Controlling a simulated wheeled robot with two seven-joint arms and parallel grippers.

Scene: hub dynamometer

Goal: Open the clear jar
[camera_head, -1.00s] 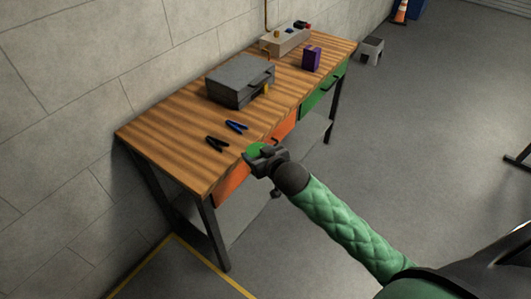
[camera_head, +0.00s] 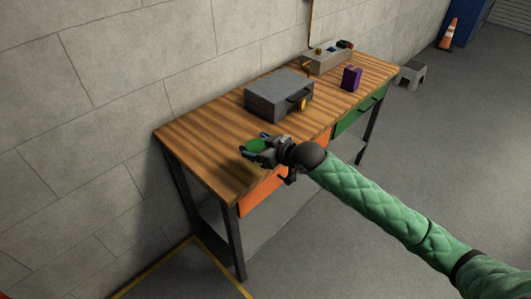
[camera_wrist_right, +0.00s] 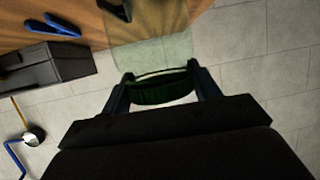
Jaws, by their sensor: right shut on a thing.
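The clear jar (camera_wrist_right: 150,48) shows in the right wrist view as a see-through body with a dark green lid (camera_wrist_right: 162,92) at its near end. My right gripper (camera_wrist_right: 160,84) is shut on the lid, one finger on each side. In the head view the green lid (camera_head: 257,146) shows in the jaws of my right gripper (camera_head: 254,149), over the front left part of the workbench (camera_head: 190,132). The jar's body cannot be made out there. Whether lid and body are still joined is unclear. My left gripper is not in view.
A grey toolbox (camera_head: 280,95) stands mid-bench, with a purple box (camera_head: 352,78) and a grey unit (camera_head: 327,62) farther right. Blue pliers (camera_wrist_right: 55,25) lie close to the jar. Orange (camera_head: 262,190) and green (camera_head: 360,112) drawers front the bench. The bench's left end is bare.

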